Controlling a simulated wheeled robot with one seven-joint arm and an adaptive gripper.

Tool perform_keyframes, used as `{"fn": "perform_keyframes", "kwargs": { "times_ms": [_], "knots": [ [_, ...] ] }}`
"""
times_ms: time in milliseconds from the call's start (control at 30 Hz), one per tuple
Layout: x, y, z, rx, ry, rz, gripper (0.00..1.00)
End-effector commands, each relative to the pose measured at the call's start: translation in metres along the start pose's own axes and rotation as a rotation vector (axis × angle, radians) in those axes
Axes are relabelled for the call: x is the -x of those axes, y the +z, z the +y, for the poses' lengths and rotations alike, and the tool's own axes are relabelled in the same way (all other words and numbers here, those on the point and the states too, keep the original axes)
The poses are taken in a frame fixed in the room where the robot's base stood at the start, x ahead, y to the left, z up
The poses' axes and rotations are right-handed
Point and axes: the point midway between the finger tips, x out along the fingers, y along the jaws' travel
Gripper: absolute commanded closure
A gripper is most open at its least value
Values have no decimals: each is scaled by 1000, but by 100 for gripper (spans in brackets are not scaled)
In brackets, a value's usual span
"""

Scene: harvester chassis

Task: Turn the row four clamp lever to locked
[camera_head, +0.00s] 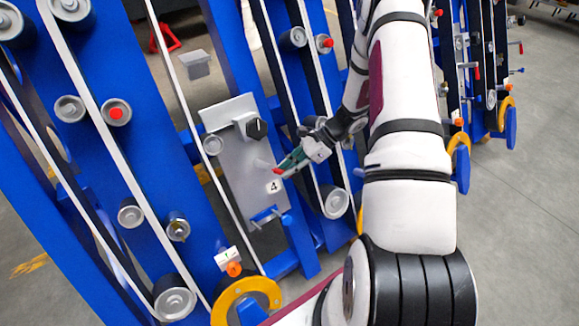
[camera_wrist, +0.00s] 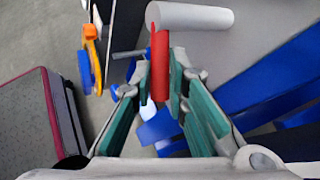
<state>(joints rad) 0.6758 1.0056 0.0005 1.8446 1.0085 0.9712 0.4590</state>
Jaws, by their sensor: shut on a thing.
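The row four clamp lever shows as a red handle (camera_wrist: 160,62) that meets a pale grey cylinder (camera_wrist: 195,17) in the wrist view. My gripper (camera_wrist: 160,78) has its teal-padded fingers on both sides of the red handle and is shut on it. In the head view, my gripper (camera_head: 290,163) is at the grey panel (camera_head: 236,170) just above the "4" label (camera_head: 274,187). Only a small red end of the lever (camera_head: 278,171) shows there; my fingers hide most of it. I cannot read any lock mark.
A black knob (camera_head: 256,128) sits above the lever on the panel, and a blue T-handle (camera_head: 265,215) below it. Blue frame beams, white belts and several grey rollers (camera_head: 174,301) surround the panel. A yellow ring (camera_head: 246,298) is at the bottom. Open floor (camera_head: 520,210) lies right.

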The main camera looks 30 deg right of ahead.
Motion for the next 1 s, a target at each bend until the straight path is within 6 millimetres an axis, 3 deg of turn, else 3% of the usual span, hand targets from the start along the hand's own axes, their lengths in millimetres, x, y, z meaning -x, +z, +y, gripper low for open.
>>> {"fn": "perform_keyframes", "kwargs": {
  "times_ms": [600,1000],
  "knots": [
    [-26,-10,17,-320,-42,-477,100],
    [-35,-7,24,-446,-58,-664,100]
  ]
}}
